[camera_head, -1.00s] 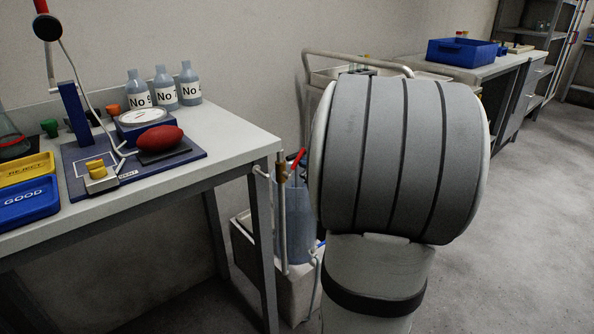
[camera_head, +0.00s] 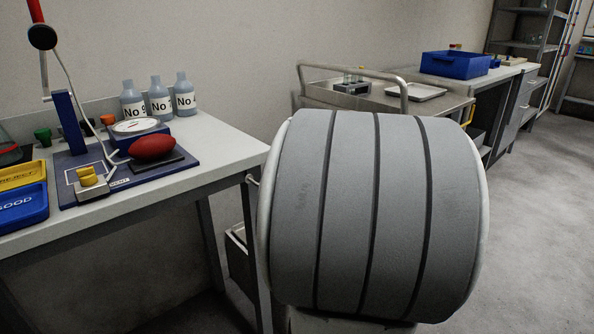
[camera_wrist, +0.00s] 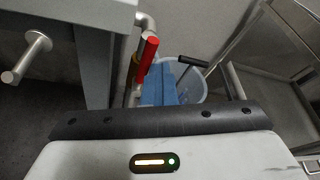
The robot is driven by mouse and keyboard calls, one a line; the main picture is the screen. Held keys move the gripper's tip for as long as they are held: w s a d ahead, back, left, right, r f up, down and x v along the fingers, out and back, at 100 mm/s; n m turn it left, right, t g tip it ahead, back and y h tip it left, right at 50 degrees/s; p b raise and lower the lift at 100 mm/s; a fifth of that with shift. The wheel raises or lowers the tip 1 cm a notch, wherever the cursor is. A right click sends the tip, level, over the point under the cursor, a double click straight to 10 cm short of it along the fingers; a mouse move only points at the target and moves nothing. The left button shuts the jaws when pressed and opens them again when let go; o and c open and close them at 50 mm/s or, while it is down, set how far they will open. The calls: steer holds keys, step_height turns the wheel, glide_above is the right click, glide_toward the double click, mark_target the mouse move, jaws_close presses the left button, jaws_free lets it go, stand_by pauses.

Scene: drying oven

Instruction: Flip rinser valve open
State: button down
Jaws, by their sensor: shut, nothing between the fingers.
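The red lever handle of the valve (camera_wrist: 148,56) shows in the wrist view, upper left of centre, slanting beside a pale pipe (camera_wrist: 146,22). In the head view my arm hides the valve and the bin.
A bench (camera_head: 225,150) stands at left with a red oval object (camera_head: 153,147), a scale (camera_head: 135,128), labelled bottles (camera_head: 160,100) and a blue tray (camera_head: 22,207). A metal cart (camera_head: 440,102) is behind my arm. The floor at right (camera_head: 545,200) is clear.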

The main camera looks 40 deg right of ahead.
steer(key=shift+a, duration=0.3)
stand_by(0.4)
steer(key=d, duration=0.4)
steer(key=s+a+p, duration=0.2)
steer(key=s+p, duration=0.1)
steer(key=s, duration=0.6)
steer(key=shift+s+a, duration=0.25)
